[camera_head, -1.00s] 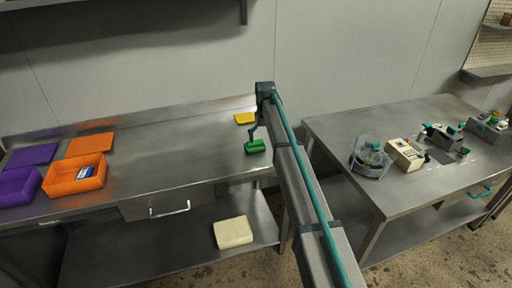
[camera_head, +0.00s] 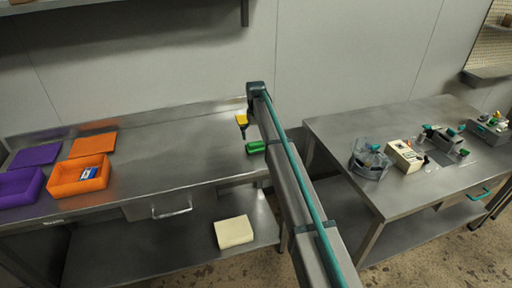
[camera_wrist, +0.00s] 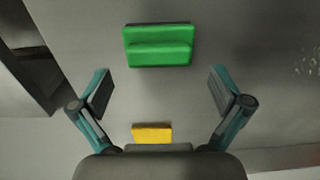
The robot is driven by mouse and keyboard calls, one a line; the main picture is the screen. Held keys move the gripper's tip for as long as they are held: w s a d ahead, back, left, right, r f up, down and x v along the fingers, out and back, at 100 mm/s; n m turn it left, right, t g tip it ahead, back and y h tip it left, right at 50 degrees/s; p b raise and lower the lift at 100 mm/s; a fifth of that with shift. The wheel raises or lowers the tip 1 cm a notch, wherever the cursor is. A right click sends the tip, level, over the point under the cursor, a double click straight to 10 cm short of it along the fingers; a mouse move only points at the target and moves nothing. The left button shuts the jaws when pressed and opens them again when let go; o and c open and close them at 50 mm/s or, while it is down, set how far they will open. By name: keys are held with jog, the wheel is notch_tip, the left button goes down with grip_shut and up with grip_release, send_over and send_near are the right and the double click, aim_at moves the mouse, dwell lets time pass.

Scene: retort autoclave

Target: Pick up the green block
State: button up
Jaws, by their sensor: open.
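The green block (camera_head: 256,147) lies on the steel bench near its right end. In the wrist view the green block (camera_wrist: 157,46) shows whole, with a raised ridge, beyond my fingertips and roughly centred between them. My gripper (camera_wrist: 161,90) is open and empty, its two fingers spread wider than the block. In the head view my gripper (camera_head: 243,132) is partly hidden by my arm and hangs behind and left of the block, in front of the yellow piece.
A yellow piece (camera_head: 241,119) lies behind the block; it also shows in the wrist view (camera_wrist: 152,133). An orange bin (camera_head: 62,186) and purple bin (camera_head: 22,190) stand at the left, with flat orange and purple pieces behind. The bench middle is clear. A second table (camera_head: 400,200) carries equipment.

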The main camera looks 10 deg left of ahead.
aim_at(256, 142)
jog(key=shift+f+p, duration=0.8)
jog(key=shift+f, duration=1.15)
jog(key=c, duration=1.1)
jog(key=shift+o, duration=0.2)
jog(key=shift+w+r, duration=0.1)
jog(key=shift+r, duration=0.05)
jog(key=shift+r+b, duration=0.5)
jog(key=shift+b, duration=0.2)
jog(key=s+a+r+b, duration=0.6)
jog(key=s+r, duration=0.5)
jog(key=s, duration=0.1)
jog(key=shift+s+r, duration=0.35)
jog(key=shift+r, duration=0.05)
